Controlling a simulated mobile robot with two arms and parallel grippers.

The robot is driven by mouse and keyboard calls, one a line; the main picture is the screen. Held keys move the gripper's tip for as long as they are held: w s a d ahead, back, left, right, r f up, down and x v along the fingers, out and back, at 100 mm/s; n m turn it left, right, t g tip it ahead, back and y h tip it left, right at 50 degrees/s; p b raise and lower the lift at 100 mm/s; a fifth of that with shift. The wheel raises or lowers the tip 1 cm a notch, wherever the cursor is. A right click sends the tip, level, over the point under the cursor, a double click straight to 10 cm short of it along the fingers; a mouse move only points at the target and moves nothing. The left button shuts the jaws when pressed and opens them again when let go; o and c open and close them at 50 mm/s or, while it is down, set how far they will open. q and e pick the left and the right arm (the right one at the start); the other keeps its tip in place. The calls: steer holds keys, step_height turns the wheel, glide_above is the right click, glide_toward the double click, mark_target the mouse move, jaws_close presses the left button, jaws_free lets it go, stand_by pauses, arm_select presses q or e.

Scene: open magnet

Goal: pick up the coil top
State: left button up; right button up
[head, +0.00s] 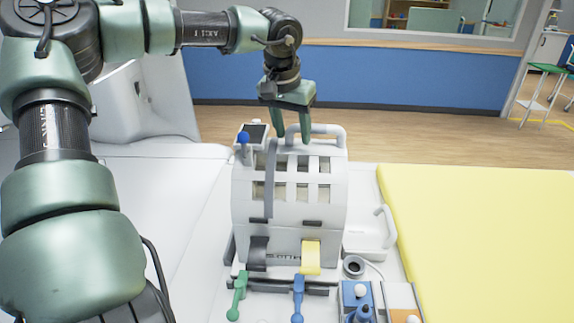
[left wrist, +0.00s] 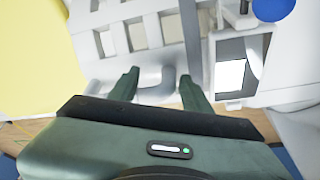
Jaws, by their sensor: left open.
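The coil top (head: 290,207) is a white, curved, slotted housing in the middle of the head view, seated on the coil base on the table. A white bar handle (head: 328,131) runs along its far top edge. My left gripper (head: 292,139) points down at the coil's top with its two green fingers apart and nothing held. In the left wrist view, the fingers (left wrist: 158,76) reach over the handle (left wrist: 150,84), which shows between and below the tips. I cannot tell whether they touch it. The slotted coil top (left wrist: 140,35) lies beyond. My right gripper is out of view.
A blue knob (head: 243,137) and small screen (head: 255,131) stand at the coil's upper left. Green (head: 237,296) and blue (head: 298,297) levers are in front. A yellow pad (head: 480,235) lies to the right. A coiled cable end and blue box (head: 356,298) sit at front right.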

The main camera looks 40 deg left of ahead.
arm_select(q)
jaws_close()
steer(key=shift+s+a, duration=0.15)
stand_by(0.9)
steer(key=shift+r, duration=0.2)
